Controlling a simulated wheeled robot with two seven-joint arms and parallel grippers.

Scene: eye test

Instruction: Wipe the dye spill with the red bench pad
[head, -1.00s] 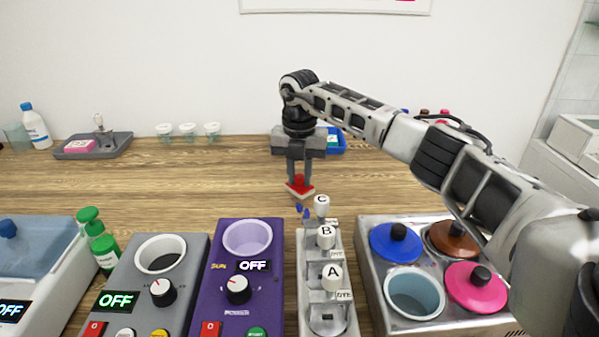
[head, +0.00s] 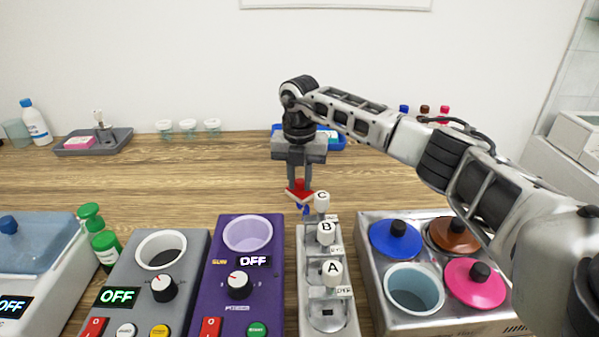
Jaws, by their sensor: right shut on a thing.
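My right gripper (head: 299,186) is shut on the red bench pad (head: 297,196), holding it by the red grip on its top. The pad is a small flat piece, slightly tilted in the picture, behind the labelled bottle C (head: 321,202). A small blue patch, likely the dye spill (head: 304,210), shows at the pad's near edge on the wooden table; the pad may hide part of it. I cannot tell whether the pad touches the table. My left gripper is not in view.
Bottles B (head: 327,232) and A (head: 331,273) stand in a grey rack (head: 345,318) close in front. A purple device (head: 212,290) is left of it, a metal pot station (head: 366,222) right. The table's left middle (head: 150,185) is clear.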

